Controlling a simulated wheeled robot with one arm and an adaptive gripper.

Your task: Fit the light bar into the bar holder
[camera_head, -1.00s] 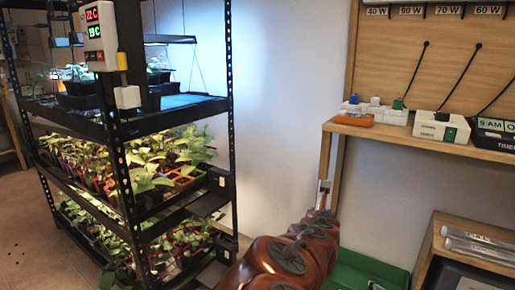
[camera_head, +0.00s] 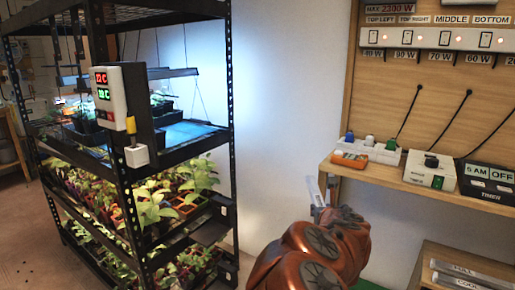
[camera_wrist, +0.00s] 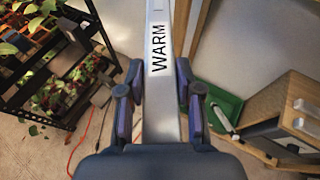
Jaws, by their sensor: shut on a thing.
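A long pale light bar (camera_wrist: 157,120) with a black "WARM" label runs up the middle of the wrist view. My gripper (camera_wrist: 158,72) is shut on it, with dark pads against both sides. The bar's far end passes out of the top of the wrist view. In the head view my arm hides the gripper and most of the bar; only a thin pale piece (camera_head: 315,190) shows beyond it, left of the wooden shelf's post. The black seedling rack (camera_head: 178,155) stands to the left, apart from my arm. I cannot clearly make out the bar holder.
A wooden shelf (camera_head: 345,172) at right carries an orange device (camera_head: 350,159), a white power strip (camera_head: 384,155) and a timer (camera_head: 488,180). Low wooden unit (camera_head: 470,262) holds more bars. A green tray (camera_wrist: 222,105) lies below. Bare wall separates rack and shelf.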

